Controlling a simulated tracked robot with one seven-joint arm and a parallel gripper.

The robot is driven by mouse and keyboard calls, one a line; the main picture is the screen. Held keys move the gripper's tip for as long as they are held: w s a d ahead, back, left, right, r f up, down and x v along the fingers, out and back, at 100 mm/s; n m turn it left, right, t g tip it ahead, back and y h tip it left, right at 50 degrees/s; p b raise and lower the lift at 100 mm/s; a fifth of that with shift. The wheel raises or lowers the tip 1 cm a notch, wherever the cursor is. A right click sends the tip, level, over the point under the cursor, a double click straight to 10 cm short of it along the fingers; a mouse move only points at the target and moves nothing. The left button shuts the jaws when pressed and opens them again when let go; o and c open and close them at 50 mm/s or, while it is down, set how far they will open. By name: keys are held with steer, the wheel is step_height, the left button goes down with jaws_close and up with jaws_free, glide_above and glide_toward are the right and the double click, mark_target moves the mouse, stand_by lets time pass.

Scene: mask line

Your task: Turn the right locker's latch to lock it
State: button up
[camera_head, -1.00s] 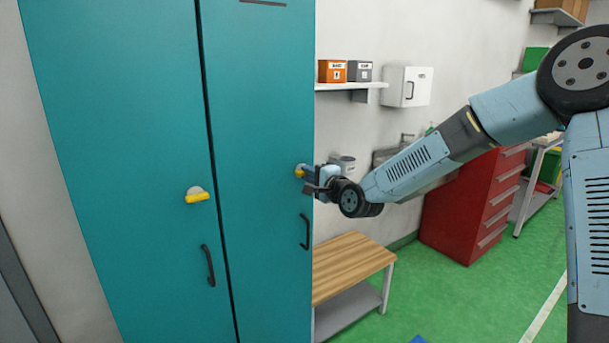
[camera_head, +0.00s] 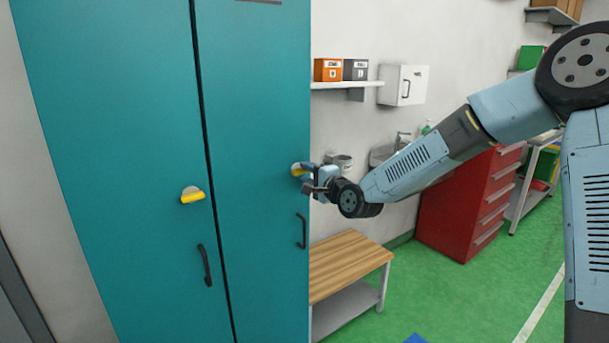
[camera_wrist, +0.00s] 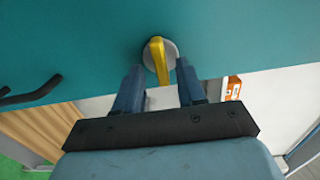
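Two tall teal locker doors stand side by side; the right locker (camera_head: 255,110) bears a yellow latch (camera_head: 297,171) on a round grey plate near its right edge. In the wrist view this latch (camera_wrist: 158,62) points roughly down the picture. My gripper (camera_head: 308,180) is at the right latch. In the wrist view my gripper (camera_wrist: 157,78) is open, with one finger on each side of the yellow lever and visible gaps between. The left locker (camera_head: 115,130) has its own yellow latch (camera_head: 192,196), lying nearly level.
A black handle (camera_head: 301,231) sits below the right latch. A wooden-topped bench (camera_head: 348,265) stands low beside the lockers. A shelf with two small boxes (camera_head: 342,70), a white wall cabinet (camera_head: 403,86) and a red drawer chest (camera_head: 470,205) are to the right.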

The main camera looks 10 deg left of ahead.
steer(key=v, duration=1.3)
steer(key=shift+d+f, duration=0.1)
steer(key=s+d+n+g+h, duration=0.1)
steer(key=s+d+n+h, duration=0.15)
steer(key=d+h, duration=0.5)
steer(key=s+d+n+g+h, duration=0.1)
steer(key=s+d+n+h, duration=0.2)
steer(key=d, duration=0.8)
steer(key=s+d+r+n+g+h, duration=0.1)
steer(key=s+d+r+g, duration=0.1)
steer(key=s+d, duration=0.5)
steer(key=s+d+r+n+g+h, duration=0.1)
steer(key=s+d+r, duration=0.3)
steer(key=s, duration=1)
steer(key=d+g+h, duration=0.1)
steer(key=d, duration=0.2)
steer(key=shift+s+d+n, duration=0.3)
steer(key=shift+s+n, duration=0.05)
